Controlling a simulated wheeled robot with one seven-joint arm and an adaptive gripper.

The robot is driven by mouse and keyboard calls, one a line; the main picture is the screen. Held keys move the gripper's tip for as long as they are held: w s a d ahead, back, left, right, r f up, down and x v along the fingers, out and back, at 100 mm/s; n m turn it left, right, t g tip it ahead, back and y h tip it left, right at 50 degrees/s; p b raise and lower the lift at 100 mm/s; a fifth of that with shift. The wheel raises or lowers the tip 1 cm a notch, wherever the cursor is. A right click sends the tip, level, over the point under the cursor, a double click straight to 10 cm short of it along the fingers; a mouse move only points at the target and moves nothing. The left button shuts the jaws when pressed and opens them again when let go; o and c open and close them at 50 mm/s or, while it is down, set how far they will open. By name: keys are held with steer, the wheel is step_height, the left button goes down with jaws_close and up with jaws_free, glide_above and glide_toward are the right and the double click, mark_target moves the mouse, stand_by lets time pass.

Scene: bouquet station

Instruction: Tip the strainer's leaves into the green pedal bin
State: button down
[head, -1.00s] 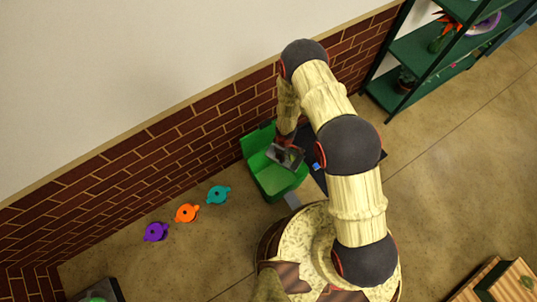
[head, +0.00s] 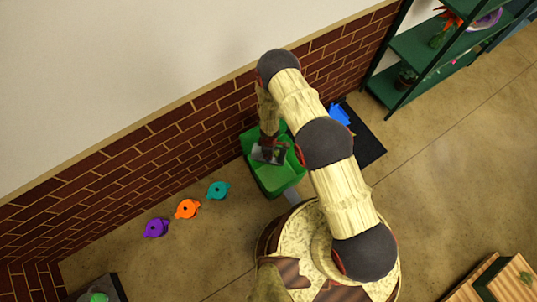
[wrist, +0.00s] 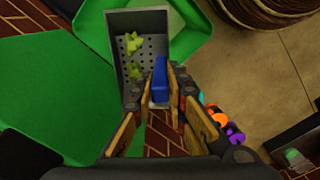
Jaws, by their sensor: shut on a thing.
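My gripper (wrist: 160,92) is shut on the blue handle of the grey perforated strainer (wrist: 153,22). Yellow-green leaves (wrist: 134,44) lie inside the strainer in the wrist view. In the head view the strainer (head: 262,154) is above the green pedal bin (head: 275,184), near its back side. The bin is open, and its green surfaces (wrist: 45,85) spread below and around the strainer in the wrist view. My gripper (head: 268,143) is partly hidden in the head view, and how far the strainer is tilted is hard to tell.
The brick wall (head: 130,178) runs close behind the bin. Teal (head: 218,190), orange (head: 187,209) and purple (head: 156,228) items lie on the floor to its left. A blue object (head: 340,114) is on a dark mat (head: 368,150) to the right. A green shelf (head: 415,50) stands farther right.

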steer(key=shift+s+d+f+y+b, duration=0.1)
steer(key=shift+d+f+y+b, duration=0.45)
steer(key=shift+b, duration=2.45)
steer(key=d+f+y+b, duration=0.1)
steer(key=b, duration=0.5)
steer(key=shift+s+d+f, duration=0.1)
steer(key=shift+s+f, duration=0.05)
steer(key=d+y+b, duration=0.1)
steer(key=b, duration=0.1)
steer(key=d+y+b, duration=0.1)
steer(key=shift+s+d+r+t+b, duration=0.2)
steer(key=shift+d+r+t+b, duration=0.1)
steer(key=shift+d+r+b, duration=0.1)
steer(key=shift+s+d+r+y+b, duration=0.15)
steer(key=shift+d+y+b, duration=0.65)
steer(key=shift+d, duration=0.25)
steer(key=s+d+f+t+y+b, duration=0.1)
steer(key=s+d+f+y+b, duration=0.1)
steer(key=d+y+b, duration=0.7)
steer(key=shift+d+f+t, duration=0.4)
steer(key=shift+d+f, duration=0.1)
steer(key=shift+d, duration=0.1)
